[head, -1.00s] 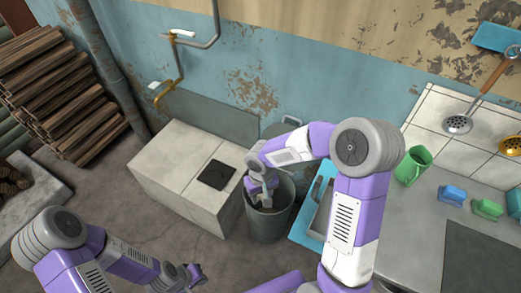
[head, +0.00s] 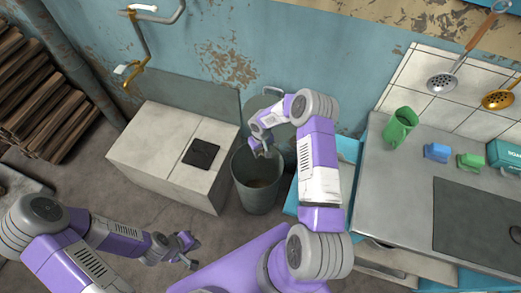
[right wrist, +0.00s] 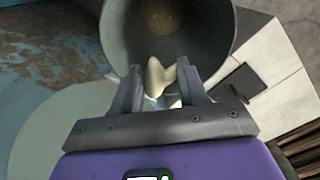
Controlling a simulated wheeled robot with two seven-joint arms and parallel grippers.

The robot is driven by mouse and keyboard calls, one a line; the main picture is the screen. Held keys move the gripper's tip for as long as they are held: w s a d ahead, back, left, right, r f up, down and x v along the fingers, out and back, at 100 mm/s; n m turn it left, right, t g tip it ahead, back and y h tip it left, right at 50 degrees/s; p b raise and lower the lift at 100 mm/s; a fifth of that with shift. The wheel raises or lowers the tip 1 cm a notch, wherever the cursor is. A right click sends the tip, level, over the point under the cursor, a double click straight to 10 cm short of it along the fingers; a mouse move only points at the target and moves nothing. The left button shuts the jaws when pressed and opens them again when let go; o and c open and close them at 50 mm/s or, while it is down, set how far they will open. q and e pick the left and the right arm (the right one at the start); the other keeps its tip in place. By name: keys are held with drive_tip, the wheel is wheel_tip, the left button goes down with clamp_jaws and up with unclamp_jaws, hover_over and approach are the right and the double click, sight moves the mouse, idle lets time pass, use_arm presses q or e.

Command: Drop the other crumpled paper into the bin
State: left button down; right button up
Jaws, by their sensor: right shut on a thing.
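The grey metal bin (head: 258,200) stands on the floor between the white block and the counter, its mouth open upward. My right gripper (head: 263,152) is at the far side of the bin's rim in the head view. In the right wrist view my right gripper (right wrist: 160,80) is shut on a cream crumpled paper (right wrist: 157,77), with the bin's inner wall (right wrist: 120,30) just beyond it. A small brownish patch shows at the bin bottom; I cannot tell what it is. My left gripper (head: 188,250) looks open and empty, low over the floor.
A white tiled block (head: 165,150) with a dark square plate (head: 201,154) stands left of the bin. Stacked wood (head: 45,100) lies far left. Pipes run along the wall.

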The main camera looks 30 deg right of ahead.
sight(261, 157)
drive_tip(key=shift+w+f+b, duration=0.1)
drive_tip(key=shift+f+b, duration=1.45)
drive_tip(key=shift+f, duration=1.35)
drive_tip(key=o, duration=1.1)
wheel_tip(261, 157, up, 8)
drive_tip(key=shift+f+p, duration=0.15)
drive_tip(key=shift+p, duration=0.85)
